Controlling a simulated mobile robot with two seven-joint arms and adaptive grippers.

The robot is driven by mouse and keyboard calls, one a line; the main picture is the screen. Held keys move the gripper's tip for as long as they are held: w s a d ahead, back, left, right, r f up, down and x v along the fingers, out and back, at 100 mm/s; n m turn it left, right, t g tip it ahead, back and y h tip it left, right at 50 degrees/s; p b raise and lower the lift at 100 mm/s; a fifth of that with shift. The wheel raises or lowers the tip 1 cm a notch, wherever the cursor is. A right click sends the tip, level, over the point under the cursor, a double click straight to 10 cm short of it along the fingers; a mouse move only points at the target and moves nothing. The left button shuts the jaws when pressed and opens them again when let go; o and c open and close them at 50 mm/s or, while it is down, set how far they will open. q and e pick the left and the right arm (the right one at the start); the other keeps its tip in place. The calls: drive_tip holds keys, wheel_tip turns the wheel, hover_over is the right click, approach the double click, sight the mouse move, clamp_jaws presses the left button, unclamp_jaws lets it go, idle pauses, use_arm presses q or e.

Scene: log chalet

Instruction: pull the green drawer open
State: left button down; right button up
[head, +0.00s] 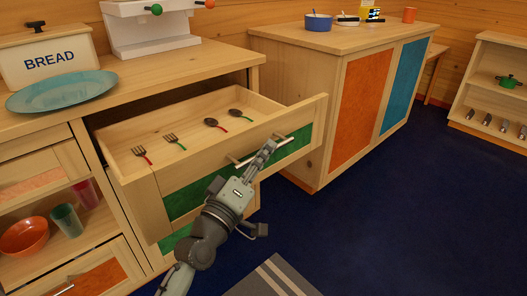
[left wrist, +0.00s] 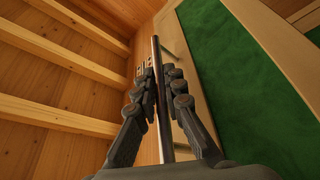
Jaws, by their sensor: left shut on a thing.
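The green drawer (head: 185,201) stands well out of the wooden cabinet in the head view. Its front has green panels and a metal bar handle (head: 240,161). Two forks and two spoons lie inside it. My left gripper (head: 266,147) is at the drawer front, shut on the handle. In the left wrist view the handle (left wrist: 156,55) runs upright between the fingers of my left gripper (left wrist: 160,78), with the green panel (left wrist: 235,80) to the right. My right gripper is not in view.
A blue plate (head: 62,92) and a bread box (head: 48,62) stand on the cabinet top. A counter with an orange door (head: 362,95) is at the right. Open shelves at left hold an orange bowl (head: 24,236). The blue floor (head: 400,200) to the right is clear.

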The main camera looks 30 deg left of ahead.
use_arm(q)
drive_tip(key=c, duration=1.6)
unclamp_jaws()
drive_tip(key=v, duration=1.2)
